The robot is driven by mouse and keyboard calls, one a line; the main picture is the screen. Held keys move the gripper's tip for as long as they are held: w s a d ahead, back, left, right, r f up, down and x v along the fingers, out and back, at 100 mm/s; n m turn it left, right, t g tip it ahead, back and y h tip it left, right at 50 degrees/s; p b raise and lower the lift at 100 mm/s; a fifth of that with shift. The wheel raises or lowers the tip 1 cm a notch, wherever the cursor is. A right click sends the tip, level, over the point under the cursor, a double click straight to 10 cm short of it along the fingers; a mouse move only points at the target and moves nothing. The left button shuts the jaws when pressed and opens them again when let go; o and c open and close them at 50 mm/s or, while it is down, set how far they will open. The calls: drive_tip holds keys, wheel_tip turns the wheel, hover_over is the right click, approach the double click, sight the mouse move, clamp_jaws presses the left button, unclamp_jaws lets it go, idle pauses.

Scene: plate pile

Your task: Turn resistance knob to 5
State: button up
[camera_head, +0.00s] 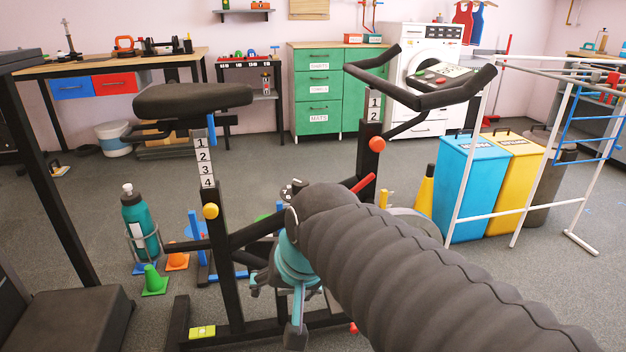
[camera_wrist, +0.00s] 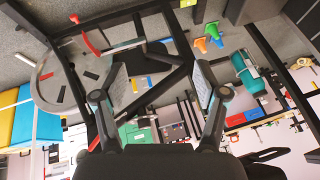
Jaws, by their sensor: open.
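The exercise bike has a dark frame (camera_head: 231,275), a seat (camera_head: 192,98) and handlebars with a console (camera_head: 440,75). A red round knob (camera_head: 377,144) is on the handlebar post and a yellow one (camera_head: 211,211) on the seat post. In the head view my gripper (camera_head: 297,300) points down beside the frame.
A teal bottle (camera_head: 140,222) and a green cone (camera_head: 154,281) are left of the bike. Blue (camera_head: 470,190) and yellow (camera_head: 510,185) bins and a white rack (camera_head: 520,207) stand at the right. Green drawers (camera_head: 318,90) are behind.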

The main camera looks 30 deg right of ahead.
drive_tip(key=w+d+r+m+y, duration=0.1)
drive_tip(key=w+d+m, duration=0.1)
drive_tip(key=w+m, duration=0.3)
drive_tip(key=w+d+r+m, duration=0.2)
drive_tip(key=w+m, duration=0.2)
drive_tip(key=w, duration=0.2)
drive_tip(key=m+t+y, duration=0.1)
drive_tip(key=m+t, duration=0.2)
drive_tip(key=m, duration=1.5)
approach(301, 182)
drive_tip(key=shift+x, duration=1.25)
drive_tip(key=shift+w+f, duration=0.15)
drive_tip(key=shift+f, duration=0.05)
drive_tip(key=shift+b+x, duration=0.4)
drive_tip(key=shift+x, duration=3.15)
drive_tip(key=shift+a, duration=0.1)
drive_tip(key=c, duration=1.1)
